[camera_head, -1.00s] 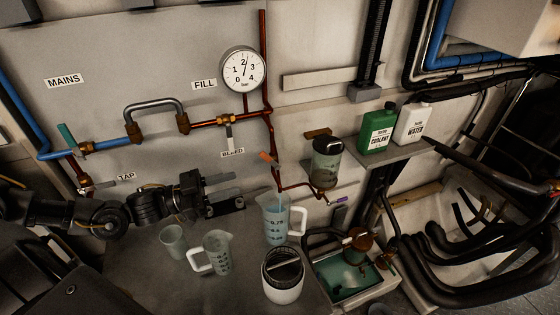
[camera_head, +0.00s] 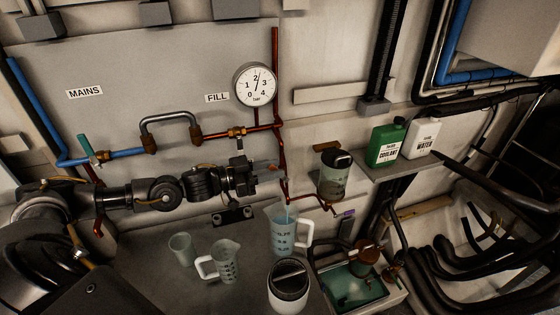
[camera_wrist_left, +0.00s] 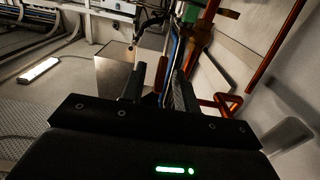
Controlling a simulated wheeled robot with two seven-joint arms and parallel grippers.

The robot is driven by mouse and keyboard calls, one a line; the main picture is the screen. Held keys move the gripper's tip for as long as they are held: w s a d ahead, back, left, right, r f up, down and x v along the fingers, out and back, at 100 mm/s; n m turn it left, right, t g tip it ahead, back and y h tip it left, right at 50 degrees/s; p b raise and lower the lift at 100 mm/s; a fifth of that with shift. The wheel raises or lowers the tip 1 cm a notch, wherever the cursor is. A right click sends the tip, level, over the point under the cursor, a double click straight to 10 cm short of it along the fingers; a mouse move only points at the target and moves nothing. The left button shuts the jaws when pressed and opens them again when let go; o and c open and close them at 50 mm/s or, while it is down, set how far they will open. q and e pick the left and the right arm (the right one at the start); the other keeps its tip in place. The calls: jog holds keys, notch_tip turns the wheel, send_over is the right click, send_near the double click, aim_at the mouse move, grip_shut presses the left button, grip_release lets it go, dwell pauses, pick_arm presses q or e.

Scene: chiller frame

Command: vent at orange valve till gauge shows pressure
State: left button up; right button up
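My left gripper (camera_head: 268,168) reaches in from the left, close to the copper pipe below the gauge. In the left wrist view its two fingers (camera_wrist_left: 159,85) stand apart, with nothing clearly held between them. A small orange piece of the orange valve (camera_head: 271,167) shows at the fingertips; the fingers partly hide it, and I cannot tell whether they touch it. The round white gauge (camera_head: 254,86) has its needle a little past 2. A measuring jug (camera_head: 283,236) stands below on the bench, to the right of the gripper. My right gripper is not in view.
A smaller jug (camera_head: 226,262), a cup (camera_head: 181,248) and a white lidded container (camera_head: 288,288) stand on the bench (camera_head: 140,270). A lidded jar (camera_head: 334,180) is right of the pipe. Green coolant (camera_head: 386,147) and white water (camera_head: 421,138) bottles stand on a shelf.

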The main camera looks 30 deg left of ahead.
pick_arm(q)
jog(key=shift+p+x, duration=0.35)
jog(key=shift+x, duration=1.05)
jog(key=shift+c, duration=0.3)
grip_shut()
